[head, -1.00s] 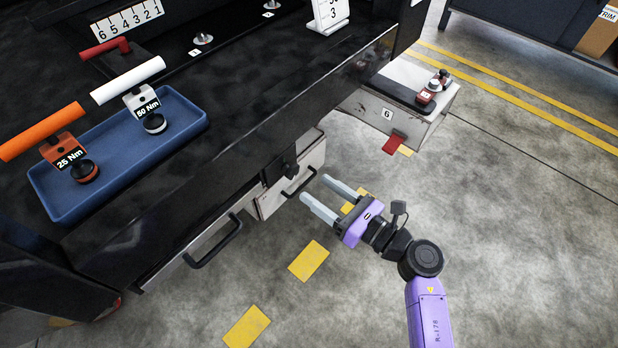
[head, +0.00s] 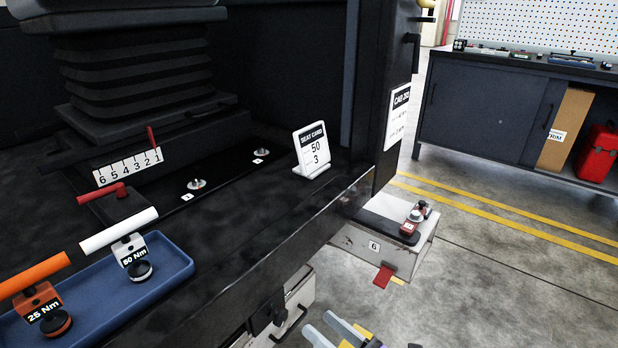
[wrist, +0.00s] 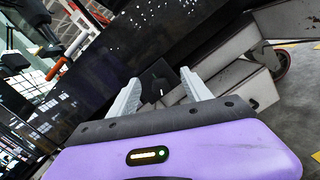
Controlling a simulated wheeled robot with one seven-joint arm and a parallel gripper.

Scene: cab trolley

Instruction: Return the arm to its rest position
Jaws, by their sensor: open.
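The rest of my arm is below the head view's frame.
A blue tray (head: 75,316) holds an orange 25 Nm tool (head: 36,300) and a white 50 Nm tool (head: 128,250). A seat card (head: 311,148) stands on the black cab floor. A step box marked 6 (head: 375,247) juts out right. Open concrete floor (head: 480,270) lies right.

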